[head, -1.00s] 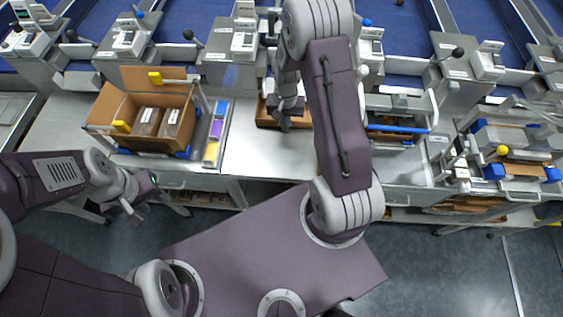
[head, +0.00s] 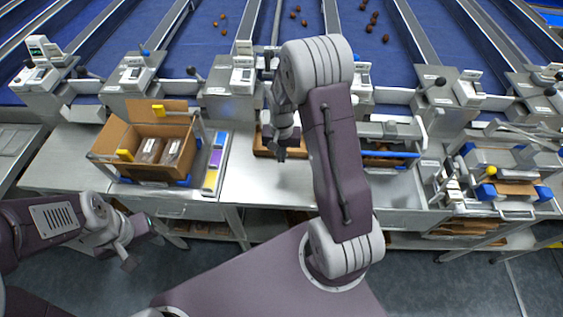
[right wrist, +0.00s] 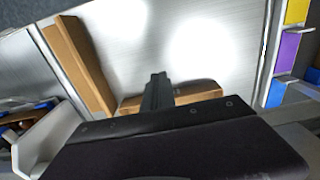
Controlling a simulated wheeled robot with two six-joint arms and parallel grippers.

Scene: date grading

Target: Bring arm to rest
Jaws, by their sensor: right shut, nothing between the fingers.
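My right gripper (head: 280,153) hangs over the steel bench, in front of a low brown cardboard tray (head: 263,150). In the right wrist view its dark fingers (right wrist: 157,88) are shut together with nothing between them. Brown cardboard (right wrist: 190,91) shows behind the fingers there, and whether they touch it is unclear. My left gripper (head: 130,250) is low at the left, over the floor in front of the bench, apart from everything on it. Its fingers are too small to read.
An open cardboard box (head: 120,138) with packs (head: 150,150) inside stands left on the bench (head: 245,190). Beside it is a strip of yellow, purple and blue bins (head: 214,160). A blue-barred station (head: 390,154) is to the right. Blue lanes (head: 200,45) with several dates lie behind.

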